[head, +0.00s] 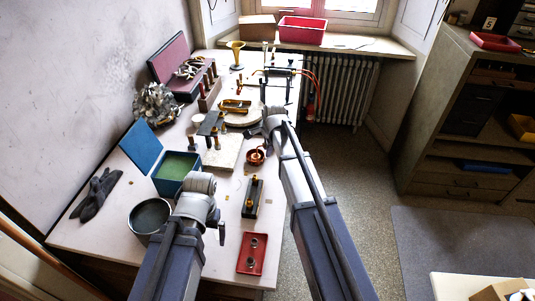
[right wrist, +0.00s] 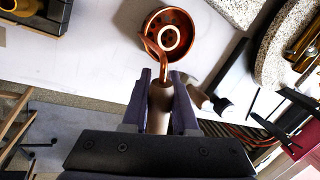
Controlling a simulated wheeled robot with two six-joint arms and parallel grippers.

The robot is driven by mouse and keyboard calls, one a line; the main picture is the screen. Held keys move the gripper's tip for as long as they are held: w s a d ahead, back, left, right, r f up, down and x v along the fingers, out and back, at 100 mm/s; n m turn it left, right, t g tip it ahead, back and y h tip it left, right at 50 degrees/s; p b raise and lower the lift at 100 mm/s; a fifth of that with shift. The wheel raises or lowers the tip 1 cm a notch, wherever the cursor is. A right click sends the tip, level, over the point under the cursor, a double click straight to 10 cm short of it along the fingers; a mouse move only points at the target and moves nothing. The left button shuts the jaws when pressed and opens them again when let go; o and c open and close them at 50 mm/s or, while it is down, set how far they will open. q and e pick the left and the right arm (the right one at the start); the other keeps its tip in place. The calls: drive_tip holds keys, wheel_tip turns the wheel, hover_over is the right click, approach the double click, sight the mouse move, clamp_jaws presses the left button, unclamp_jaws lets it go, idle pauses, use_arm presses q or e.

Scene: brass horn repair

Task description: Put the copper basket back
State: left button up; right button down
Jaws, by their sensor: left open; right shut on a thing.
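The copper basket (head: 256,155) is a small round copper cup with holes in its floor. In the right wrist view the basket (right wrist: 170,34) shows with a curved copper arm leading to a pale wooden handle (right wrist: 160,105). My right gripper (right wrist: 161,82) is shut on that handle, with one dark finger on each side. In the head view my right gripper (head: 262,131) is partly hidden by its own wrist. I cannot tell whether the basket touches the white bench (head: 228,185). My left gripper (head: 220,230) is open and empty over the near part of the bench.
A pale stone slab (head: 223,153) lies left of the basket. A blue box with a green inside (head: 178,168), a dark round pot (head: 149,216), a black block with brass posts (head: 253,198) and a red tray (head: 252,254) stand nearer. Red cables (head: 312,80) hang at the far right edge.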

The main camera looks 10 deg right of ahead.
use_arm(q)
drive_tip(key=shift+r, duration=0.1)
use_arm(e)
drive_tip(key=shift+r, duration=0.1)
drive_tip(key=c, duration=1.1)
unclamp_jaws()
drive_tip(key=shift+c, duration=0.2)
drive_tip(key=o, duration=0.5)
drive_tip(key=shift+c, duration=0.2)
drive_tip(key=p+v, duration=1.2)
use_arm(q)
wheel_tip(320, 180, up, 11)
drive_tip(key=shift+r, duration=0.2)
use_arm(e)
drive_tip(key=s+a+n+g, duration=0.1)
drive_tip(key=s+a+n, duration=0.3)
drive_tip(key=s+n, duration=0.3)
drive_tip(key=s+a+n+g+h, duration=0.1)
drive_tip(key=s+a+n, duration=0.4)
drive_tip(key=s, duration=0.5)
drive_tip(key=s+a+f+n+g, duration=0.1)
drive_tip(key=s+a+n, duration=0.3)
drive_tip(key=s+n, duration=0.5)
drive_tip(key=shift+a+n+g, duration=0.35)
drive_tip(key=shift+n+g, duration=0.05)
